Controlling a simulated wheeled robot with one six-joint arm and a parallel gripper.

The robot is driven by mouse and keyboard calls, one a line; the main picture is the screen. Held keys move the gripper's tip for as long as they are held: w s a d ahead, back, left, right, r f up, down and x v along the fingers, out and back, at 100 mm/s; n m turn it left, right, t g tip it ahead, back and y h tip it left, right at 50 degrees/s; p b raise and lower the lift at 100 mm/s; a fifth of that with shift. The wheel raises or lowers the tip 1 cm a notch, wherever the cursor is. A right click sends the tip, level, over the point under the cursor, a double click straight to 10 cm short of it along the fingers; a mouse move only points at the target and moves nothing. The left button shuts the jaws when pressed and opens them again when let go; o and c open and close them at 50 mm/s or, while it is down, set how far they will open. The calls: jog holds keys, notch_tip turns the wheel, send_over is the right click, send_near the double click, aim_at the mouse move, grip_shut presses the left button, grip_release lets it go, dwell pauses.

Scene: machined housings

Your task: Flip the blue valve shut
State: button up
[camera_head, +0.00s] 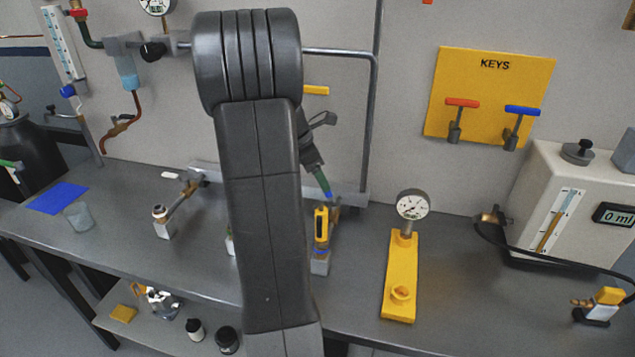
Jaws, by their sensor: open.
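My gripper (321,182) shows just right of my large dark arm, pointing down and to the right above the back of the bench. Its green tip is small in view; its jaws are open. A small blue piece (328,194) shows right at the tip, beside the yellow-bodied fitting (321,227) on a grey block. Whether this blue piece is the valve's handle, and whether my gripper touches it, I cannot tell. Another blue knob (68,90) is on the pipework at the far left, well away from my gripper. My arm hides the middle of the bench.
A yellow base with a pressure gauge (412,205) stands right of the fitting. A brass-and-grey fitting (162,222) stands to the left. A yellow KEYS board (490,80) holds red and blue handles. A beige box (560,195) stands at right. Bench front is partly clear.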

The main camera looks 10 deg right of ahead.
jog(key=shift+x, duration=2)
jog(key=c, duration=1.4)
jog(key=shift+a, duration=0.1)
jog(key=shift+s+a+r+n+t+y+p, duration=0.1)
jog(key=shift+s+a+n+t+y+p, duration=0.5)
jog(key=shift+n+p, duration=1.25)
jog(key=shift+s+a+f+n+t+y+p, duration=0.1)
jog(key=shift+s+a+n+t+y+p, duration=0.4)
jog(key=shift+n+p, duration=1.35)
jog(key=shift+s+a+r+n+t+y+p, duration=0.1)
jog(key=shift+s+a+n+t+y+p, duration=0.2)
jog(key=shift+s+a+n+t+p, duration=1)
jog(key=shift+w+d+n+g+p, duration=0.35)
jog(key=shift+d+n+g, duration=0.35)
